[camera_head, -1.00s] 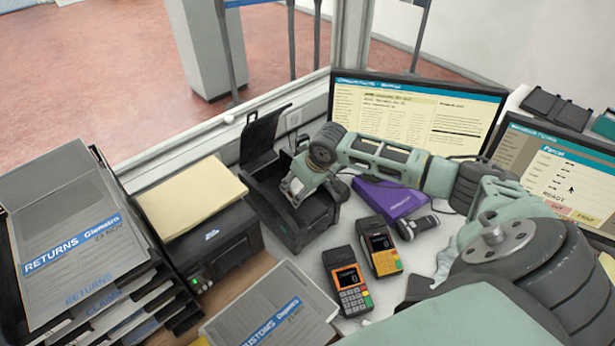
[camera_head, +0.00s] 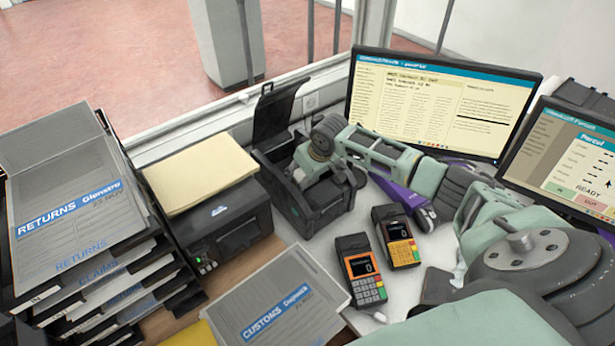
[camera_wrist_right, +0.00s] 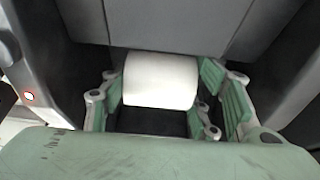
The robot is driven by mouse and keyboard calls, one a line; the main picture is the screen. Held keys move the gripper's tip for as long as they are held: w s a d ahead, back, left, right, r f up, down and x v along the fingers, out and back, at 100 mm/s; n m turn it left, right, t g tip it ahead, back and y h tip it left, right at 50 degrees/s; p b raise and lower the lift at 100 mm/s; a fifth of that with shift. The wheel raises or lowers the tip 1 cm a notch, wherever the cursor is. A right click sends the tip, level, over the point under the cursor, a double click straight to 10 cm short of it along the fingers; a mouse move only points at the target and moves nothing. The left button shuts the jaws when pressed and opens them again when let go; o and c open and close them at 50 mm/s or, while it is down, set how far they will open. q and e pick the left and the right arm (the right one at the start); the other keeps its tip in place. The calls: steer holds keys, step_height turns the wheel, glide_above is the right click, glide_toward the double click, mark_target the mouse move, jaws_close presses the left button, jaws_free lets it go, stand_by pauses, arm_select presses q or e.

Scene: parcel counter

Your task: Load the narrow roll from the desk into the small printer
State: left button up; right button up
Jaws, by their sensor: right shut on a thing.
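The small printer (camera_head: 318,216) is black and stands by the window ledge with its lid (camera_head: 273,114) raised. My right gripper (camera_head: 308,178) reaches down into its open bay. In the right wrist view my right gripper (camera_wrist_right: 158,90) is shut on a white narrow roll (camera_wrist_right: 160,82), with green fingers at both its ends. The roll lies level across the view, between the grey walls of the printer bay (camera_wrist_right: 160,27). I cannot tell whether it touches the floor of the bay. In the head view the gripper hides the roll. My left gripper is not in view.
A larger black printer (camera_head: 225,235) with yellowish paper on top stands close left of the small one. Two card terminals (camera_head: 360,270) (camera_head: 396,236) stand in front. A purple box (camera_head: 402,197) is partly behind my arm. Monitors (camera_head: 440,105) are behind; stacked trays (camera_head: 80,220) are left.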

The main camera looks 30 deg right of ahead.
steer(key=o, duration=1.4)
steer(key=shift+c, duration=0.2)
steer(key=v, duration=1.2)
